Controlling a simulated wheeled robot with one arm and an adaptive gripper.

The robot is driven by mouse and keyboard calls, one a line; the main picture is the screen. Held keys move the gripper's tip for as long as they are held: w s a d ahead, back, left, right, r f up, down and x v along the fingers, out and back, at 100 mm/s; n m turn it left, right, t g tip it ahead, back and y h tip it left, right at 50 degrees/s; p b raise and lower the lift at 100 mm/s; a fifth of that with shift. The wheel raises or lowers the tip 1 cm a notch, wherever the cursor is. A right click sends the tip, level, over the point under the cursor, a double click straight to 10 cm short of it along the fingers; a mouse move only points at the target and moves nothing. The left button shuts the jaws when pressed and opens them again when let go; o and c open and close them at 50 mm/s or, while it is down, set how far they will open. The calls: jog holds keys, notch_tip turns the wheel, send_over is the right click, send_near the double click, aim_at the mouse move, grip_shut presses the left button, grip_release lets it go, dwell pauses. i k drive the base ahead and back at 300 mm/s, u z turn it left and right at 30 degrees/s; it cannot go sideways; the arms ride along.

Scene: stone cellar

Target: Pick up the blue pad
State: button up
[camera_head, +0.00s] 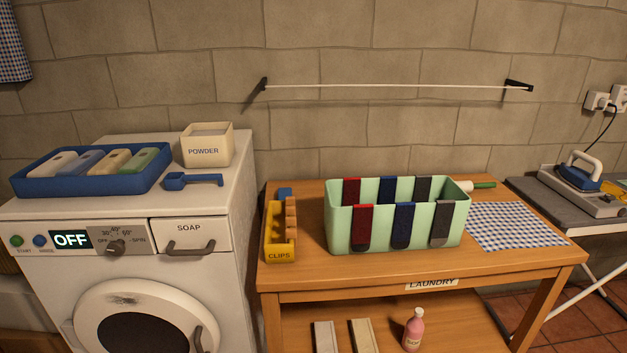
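The blue pad (83,163) appears to be the light blue bar in a blue tray (92,190) on top of the washing machine at the left. It lies between a white bar (53,163) on its left and a cream-yellow bar (110,161) on its right. A green bar (139,160) lies at the tray's right end. The pad's underside is hidden in the tray. My gripper is not in view.
A powder box (207,146) and blue scoop (192,181) stand right of the tray. The wooden table (420,268) holds a yellow clips box (280,254), a mint-green bin (385,222) with cloths over its rims, and a checked cloth (515,226). An iron (582,175) stands far right.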

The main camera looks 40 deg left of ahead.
aim_at(283, 192)
jog(key=u, duration=0.45)
jog(key=i, duration=1.45)
jog(key=u, duration=1.95)
jog(key=i, duration=0.85)
jog(key=u, duration=0.55)
